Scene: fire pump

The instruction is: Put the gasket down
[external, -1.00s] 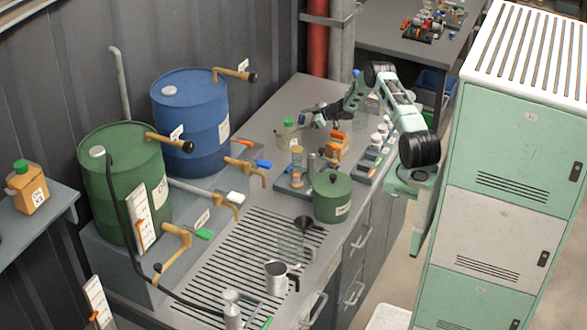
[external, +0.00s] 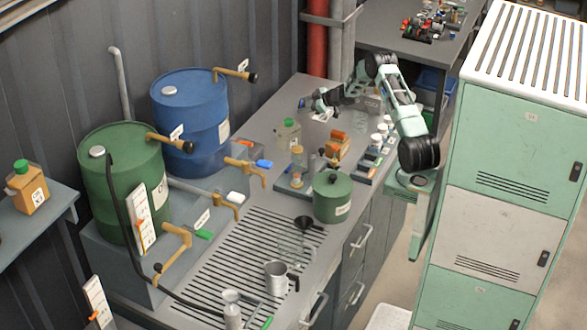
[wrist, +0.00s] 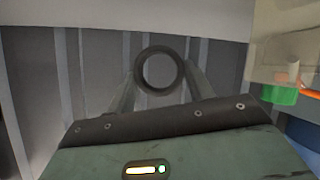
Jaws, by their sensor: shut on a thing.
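The gasket (wrist: 160,91) is a dark ring. In the wrist view my gripper (wrist: 160,76) is shut on it, and the ring stands face-on between the two fingertips. In the external view my gripper (external: 313,104) is over the far part of the grey counter (external: 275,110), behind the green-capped container (external: 288,137). The gasket is too small to make out there. I cannot tell how high it is above the counter.
An orange container (external: 338,146) and a rack of small white-topped bottles (external: 376,142) stand to the right. The blue drum (external: 190,110) is at left, with a yellow tap. The counter's back-left area looks mostly clear.

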